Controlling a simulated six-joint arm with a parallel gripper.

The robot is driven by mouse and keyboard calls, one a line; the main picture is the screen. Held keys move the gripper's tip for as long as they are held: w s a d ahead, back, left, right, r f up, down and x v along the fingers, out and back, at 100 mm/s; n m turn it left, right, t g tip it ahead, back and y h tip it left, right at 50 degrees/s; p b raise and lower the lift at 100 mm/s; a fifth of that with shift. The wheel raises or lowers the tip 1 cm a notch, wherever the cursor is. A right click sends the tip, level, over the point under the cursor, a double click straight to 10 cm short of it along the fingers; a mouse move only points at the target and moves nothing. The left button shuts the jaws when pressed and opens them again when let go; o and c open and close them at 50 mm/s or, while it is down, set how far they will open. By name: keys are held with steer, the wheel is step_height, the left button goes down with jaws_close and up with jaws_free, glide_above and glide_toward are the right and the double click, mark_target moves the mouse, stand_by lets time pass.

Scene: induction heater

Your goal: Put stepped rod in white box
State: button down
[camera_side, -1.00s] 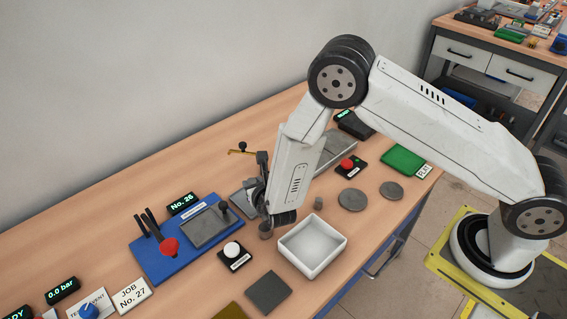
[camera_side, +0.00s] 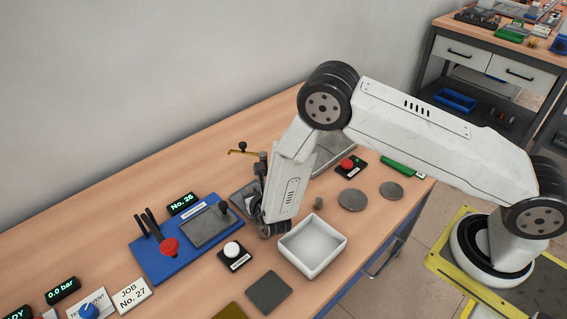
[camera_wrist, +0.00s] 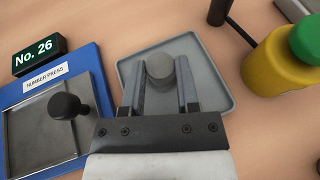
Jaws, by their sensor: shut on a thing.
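In the wrist view my gripper (camera_wrist: 159,64) is shut on a grey round metal piece, the stepped rod (camera_wrist: 160,72), which sits between its two fingers. A grey shallow tray shows behind the rod there; I cannot tell whether they touch. In the side view the rod is hidden behind the low end of my gripper (camera_side: 272,230). The white box (camera_side: 322,267) is open and empty on the table, just right of my gripper.
The grey tray (camera_wrist: 212,100) lies left of my gripper in the side view. A blue number press (camera_side: 160,265) with a red knob stands further left.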

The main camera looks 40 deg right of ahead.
steer(key=shift+f, duration=0.2)
steer(key=shift+c, duration=1.7)
jaws_free()
steer(key=shift+v, duration=3.95)
